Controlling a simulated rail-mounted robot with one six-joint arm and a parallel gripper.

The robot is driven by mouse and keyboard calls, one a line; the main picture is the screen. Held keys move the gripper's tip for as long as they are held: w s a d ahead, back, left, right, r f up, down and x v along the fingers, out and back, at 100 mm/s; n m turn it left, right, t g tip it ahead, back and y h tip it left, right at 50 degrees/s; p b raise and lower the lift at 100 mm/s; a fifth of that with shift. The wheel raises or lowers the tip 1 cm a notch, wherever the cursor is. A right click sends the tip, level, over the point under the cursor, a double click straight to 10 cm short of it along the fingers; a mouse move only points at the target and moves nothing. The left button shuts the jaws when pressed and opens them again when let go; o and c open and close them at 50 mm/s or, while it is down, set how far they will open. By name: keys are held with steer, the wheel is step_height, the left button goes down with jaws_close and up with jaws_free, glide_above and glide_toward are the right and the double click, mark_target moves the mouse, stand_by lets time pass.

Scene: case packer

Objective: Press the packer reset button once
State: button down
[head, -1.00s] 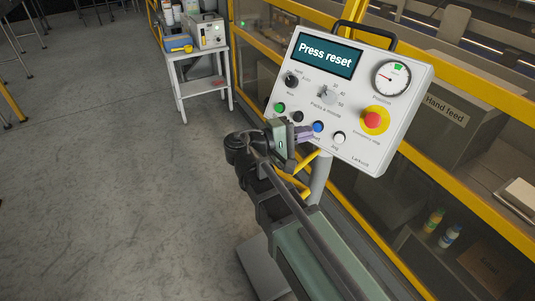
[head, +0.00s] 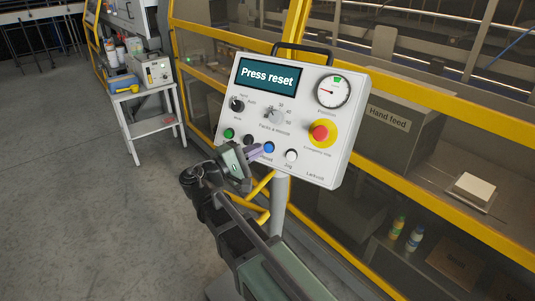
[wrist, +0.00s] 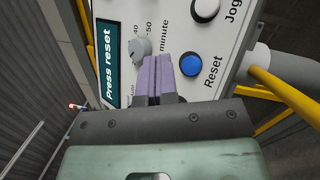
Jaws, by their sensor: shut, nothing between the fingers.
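The white control panel (head: 222,88) stands on a post, and its screen (head: 268,77) reads "Press reset". The blue button labelled Reset (head: 269,147) is in its bottom row, between a black button and a white Jog button (head: 291,156). In the wrist view the blue reset button (wrist: 190,66) is just right of my fingertips, uncovered. My gripper (head: 262,151) is shut and empty, its purple fingers together and pointing at the panel's lower edge. The fingers also show in the wrist view (wrist: 157,72). I cannot tell whether the fingertips touch the panel.
The panel also carries a red emergency stop (head: 320,133) on a yellow ring, a green button (head: 229,133), a grey rotary knob (head: 275,116) and a dial. Yellow-framed guarding (head: 440,250) runs behind it. A white side table (head: 150,103) stands at the left beside open floor.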

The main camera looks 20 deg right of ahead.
steer(key=shift+w+d+f+b, duration=0.6)
steer(key=shift+w+d+f, duration=0.25)
steer(key=shift+w+d, duration=0.25)
steer(key=shift+s, duration=0.1)
stand_by(1.1)
steer(key=shift+w+d+f, duration=0.2)
steer(key=shift+d, duration=0.1)
steer(key=shift+w+d+f+b, duration=0.15)
steer(key=shift+w+d+b, duration=0.1)
steer(key=shift+b, duration=0.15)
stand_by(0.6)
steer(key=shift+s+a+r+p, duration=0.35)
steer(key=shift+s+a+p, duration=0.05)
steer(key=shift+s+a, duration=0.1)
steer(key=shift+r, duration=0.1)
steer(key=s+a+r+p, duration=0.2)
steer(key=a, duration=0.1)
steer(key=shift+s+a+r, duration=0.15)
steer(key=shift+s, duration=0.25)
stand_by(0.4)
